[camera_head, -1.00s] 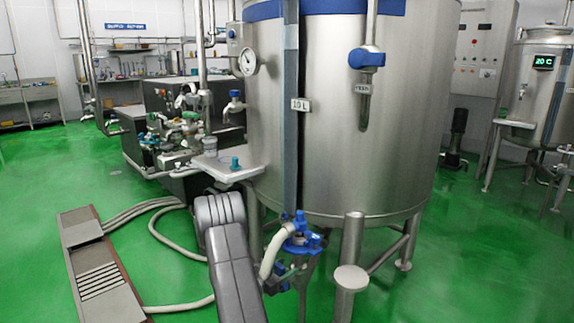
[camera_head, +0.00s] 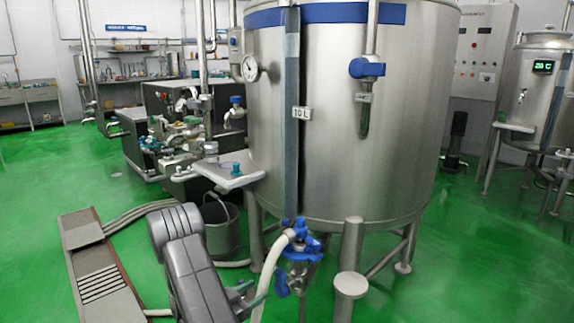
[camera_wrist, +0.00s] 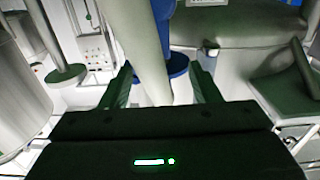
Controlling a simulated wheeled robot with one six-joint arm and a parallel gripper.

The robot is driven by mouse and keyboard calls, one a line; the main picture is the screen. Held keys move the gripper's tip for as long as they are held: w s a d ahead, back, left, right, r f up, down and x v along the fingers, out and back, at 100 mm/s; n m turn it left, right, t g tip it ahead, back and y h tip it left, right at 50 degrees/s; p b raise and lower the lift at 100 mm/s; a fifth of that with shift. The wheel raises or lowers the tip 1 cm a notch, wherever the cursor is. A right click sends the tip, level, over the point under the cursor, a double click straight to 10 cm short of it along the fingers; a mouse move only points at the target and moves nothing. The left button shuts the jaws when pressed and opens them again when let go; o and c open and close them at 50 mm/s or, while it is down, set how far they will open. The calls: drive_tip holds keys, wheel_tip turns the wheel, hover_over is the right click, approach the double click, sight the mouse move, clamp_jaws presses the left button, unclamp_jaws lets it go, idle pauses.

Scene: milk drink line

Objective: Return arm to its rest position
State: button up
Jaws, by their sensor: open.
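My arm (camera_head: 183,265) shows as grey links at the lower left of the head view, folded in front of the large tank. My gripper (camera_wrist: 160,82) is open in the wrist view, with its two dark green fingers apart. A pale hose (camera_wrist: 147,55) and blue fittings (camera_wrist: 177,66) show in the gap between the fingers; I cannot tell how far beyond them they are. In the head view, the pale hose (camera_head: 268,270) hangs from the blue valve (camera_head: 301,245) under the tank, close to the wrist.
The large steel tank (camera_head: 345,120) and its legs (camera_head: 351,250) stand right of my arm. A steel bucket (camera_head: 223,232) stands behind the arm under a side shelf (camera_head: 232,178). A ramped floor unit (camera_head: 95,265) lies at left. Green floor is open at far left.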

sight(281, 280)
drive_tip(key=b+x, duration=0.2)
drive_tip(key=x, duration=1)
drive_tip(key=shift+w+d+f, duration=0.15)
drive_tip(key=shift+w+d, duration=0.05)
drive_tip(key=shift+d, duration=0.15)
drive_tip(key=shift+w+d, duration=0.1)
drive_tip(key=shift+d, duration=0.1)
drive_tip(key=shift+s+d+m+b, duration=0.15)
drive_tip(key=shift+s+m+b, duration=0.15)
drive_tip(key=shift+m, duration=0.3)
drive_tip(key=shift+s+d+m+b, duration=0.15)
drive_tip(key=shift+m+b, duration=0.25)
drive_tip(key=shift+m, duration=0.2)
